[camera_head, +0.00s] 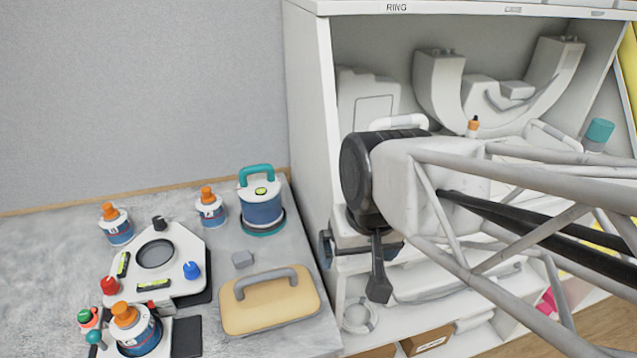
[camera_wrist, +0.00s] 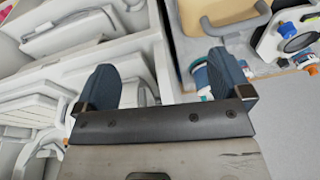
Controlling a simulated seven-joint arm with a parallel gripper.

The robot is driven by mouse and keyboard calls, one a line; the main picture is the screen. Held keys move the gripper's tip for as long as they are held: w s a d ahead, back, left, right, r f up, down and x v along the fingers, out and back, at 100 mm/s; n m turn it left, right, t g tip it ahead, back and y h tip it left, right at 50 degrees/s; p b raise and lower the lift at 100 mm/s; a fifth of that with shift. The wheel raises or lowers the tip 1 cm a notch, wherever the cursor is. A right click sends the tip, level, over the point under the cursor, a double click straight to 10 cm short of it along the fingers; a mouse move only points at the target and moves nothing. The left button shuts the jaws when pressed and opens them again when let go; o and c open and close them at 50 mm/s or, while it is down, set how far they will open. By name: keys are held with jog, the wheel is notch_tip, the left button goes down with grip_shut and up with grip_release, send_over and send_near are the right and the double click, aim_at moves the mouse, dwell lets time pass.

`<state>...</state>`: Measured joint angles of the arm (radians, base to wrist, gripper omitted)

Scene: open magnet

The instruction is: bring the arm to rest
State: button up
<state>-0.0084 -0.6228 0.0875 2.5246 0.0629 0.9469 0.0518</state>
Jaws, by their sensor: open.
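My gripper (camera_wrist: 164,80) is open in the wrist view, with its two dark blue fingers apart and nothing between them. In the head view my arm reaches in from the right, in front of the white shelf. There the dark gripper end (camera_head: 378,270) hangs by the shelf's left side, to the right of the grey table. The arm hides part of the shelf's contents.
The grey table (camera_head: 230,335) holds a white plate with coloured knobs (camera_head: 185,250), a teal-handled blue canister (camera_head: 262,205), a tan block with a grey handle (camera_head: 270,305) and several orange-capped bottles. The white shelf (camera_head: 318,130) holds white coil parts (camera_head: 440,90).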

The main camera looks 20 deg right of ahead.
jog(key=shift+s+d+r+n+h, duration=0.2)
jog(key=shift+d+r+n+h, duration=0.15)
jog(key=shift+d, duration=0.45)
